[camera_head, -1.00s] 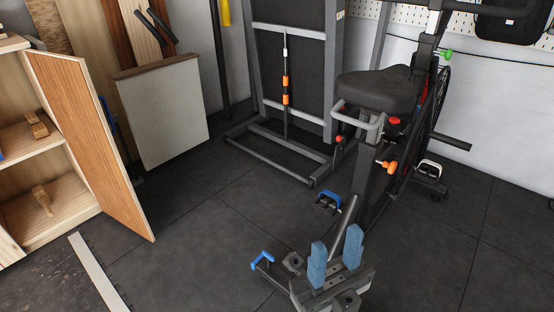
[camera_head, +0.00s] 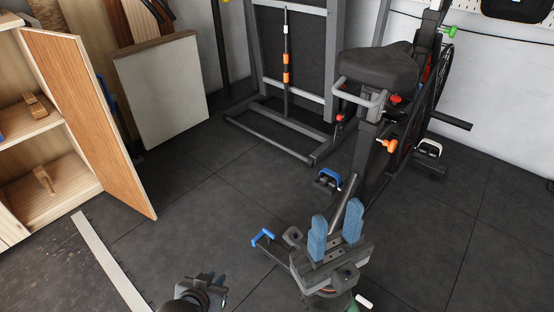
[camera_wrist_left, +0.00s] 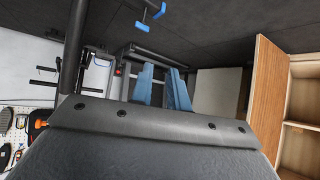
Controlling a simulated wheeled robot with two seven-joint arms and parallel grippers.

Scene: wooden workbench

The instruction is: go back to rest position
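The wrist picture is upside down, with the floor at the top.
A wooden cabinet (camera_head: 85,110) stands open at left. A pale board (camera_head: 160,90) leans behind. Dark floor (camera_head: 210,205) between them is clear.

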